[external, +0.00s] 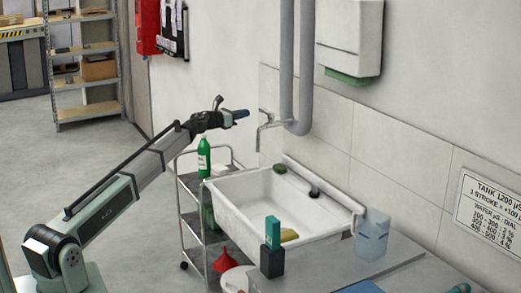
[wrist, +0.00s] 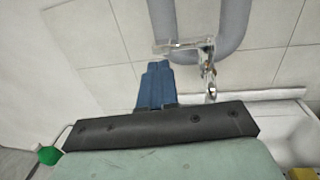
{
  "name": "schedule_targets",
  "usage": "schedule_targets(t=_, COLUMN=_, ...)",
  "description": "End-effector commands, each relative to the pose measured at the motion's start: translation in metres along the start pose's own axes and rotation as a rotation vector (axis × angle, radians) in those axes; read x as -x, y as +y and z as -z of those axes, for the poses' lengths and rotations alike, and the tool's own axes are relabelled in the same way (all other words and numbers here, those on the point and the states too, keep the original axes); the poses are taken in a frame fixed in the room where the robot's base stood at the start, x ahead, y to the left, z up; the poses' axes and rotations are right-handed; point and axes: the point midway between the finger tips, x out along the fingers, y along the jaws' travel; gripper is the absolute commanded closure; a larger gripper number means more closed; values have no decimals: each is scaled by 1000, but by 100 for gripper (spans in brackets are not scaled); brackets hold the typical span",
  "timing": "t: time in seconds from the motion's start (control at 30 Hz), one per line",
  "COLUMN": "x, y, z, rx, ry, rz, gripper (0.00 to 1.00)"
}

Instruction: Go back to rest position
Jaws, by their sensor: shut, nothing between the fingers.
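My gripper (external: 240,114) is held out in the air to the left of the wall tap (external: 268,124) and above the white sink (external: 226,196). Its blue fingers are together and empty. In the wrist view my gripper (wrist: 157,66) shows its blue fingers closed, pointing toward the tap (wrist: 190,46) and the grey pipes. From these views I cannot tell the exact gap between the fingertips and the tap.
Grey pipes (external: 286,70) run down the wall behind the tap. A trolley (external: 190,225) with a green bottle (external: 204,158) stands left of the sink. A clear jug (external: 371,236) and a dark-based green block (external: 272,258) stand at the counter. Open floor lies left.

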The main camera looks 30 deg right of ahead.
Motion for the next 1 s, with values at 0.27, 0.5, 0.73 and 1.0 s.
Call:
schedule_targets(t=0.27, x=55, y=6, z=1, rx=0, ry=0, rz=0, gripper=100)
schedule_targets(t=0.5, x=77, y=10, z=1, rx=0, ry=1, rz=1, gripper=100)
schedule_targets(t=0.73, x=81, y=11, z=1, rx=0, ry=1, rz=2, gripper=100)
schedule_targets(t=1.0, x=81, y=10, z=1, rx=-130, ry=2, rz=5, gripper=100)
